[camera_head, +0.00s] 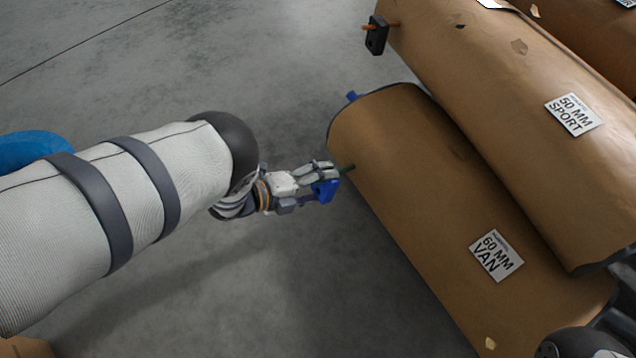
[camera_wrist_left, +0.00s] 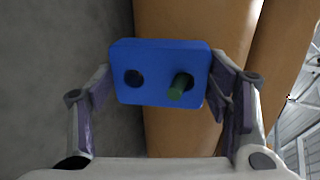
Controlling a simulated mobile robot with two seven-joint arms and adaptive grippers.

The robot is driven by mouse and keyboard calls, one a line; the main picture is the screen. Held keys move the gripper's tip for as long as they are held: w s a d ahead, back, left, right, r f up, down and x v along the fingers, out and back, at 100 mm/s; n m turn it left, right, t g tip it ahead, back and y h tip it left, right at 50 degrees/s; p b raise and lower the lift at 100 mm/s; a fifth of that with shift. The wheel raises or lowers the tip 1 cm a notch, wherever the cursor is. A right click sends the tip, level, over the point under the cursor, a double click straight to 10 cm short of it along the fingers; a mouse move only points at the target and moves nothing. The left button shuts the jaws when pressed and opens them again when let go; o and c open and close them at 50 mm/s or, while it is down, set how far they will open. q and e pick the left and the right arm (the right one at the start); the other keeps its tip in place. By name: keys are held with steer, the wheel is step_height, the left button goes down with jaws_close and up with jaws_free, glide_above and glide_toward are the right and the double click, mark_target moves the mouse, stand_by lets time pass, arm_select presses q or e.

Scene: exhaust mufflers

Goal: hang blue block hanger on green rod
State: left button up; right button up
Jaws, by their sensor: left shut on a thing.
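The blue block hanger (camera_head: 325,191) is held in my left gripper (camera_head: 322,180), next to the end of the lower brown-wrapped muffler. In the left wrist view the blue block (camera_wrist_left: 150,58) sits between the two fingers and shows two holes. The green rod (camera_head: 347,169) sticks out from the end of the muffler labelled "60 MM VAN". In the left wrist view the tip of the green rod (camera_wrist_left: 178,88) comes through the block's right hole toward the camera, so the block is around the rod. The left hole is empty. My right gripper is not seen.
The wrapped "60 MM VAN" muffler (camera_head: 440,200) lies beside the "50 MM SPORT" muffler (camera_head: 530,130). A black block (camera_head: 376,36) hangs on an orange rod at the top. A blue peg (camera_head: 352,96) protrudes near the van muffler's far end.

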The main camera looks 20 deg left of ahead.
arm_select(q)
steer(key=o, duration=1.9)
steer(key=shift+w+d+r, duration=0.25)
steer(key=shift+d+r, duration=0.05)
steer(key=shift+s+a+f, duration=0.1)
steer(key=shift+s+a, duration=0.2)
steer(key=v, duration=1.1)
steer(key=shift+s+a, duration=0.1)
steer(key=shift+s, duration=0.1)
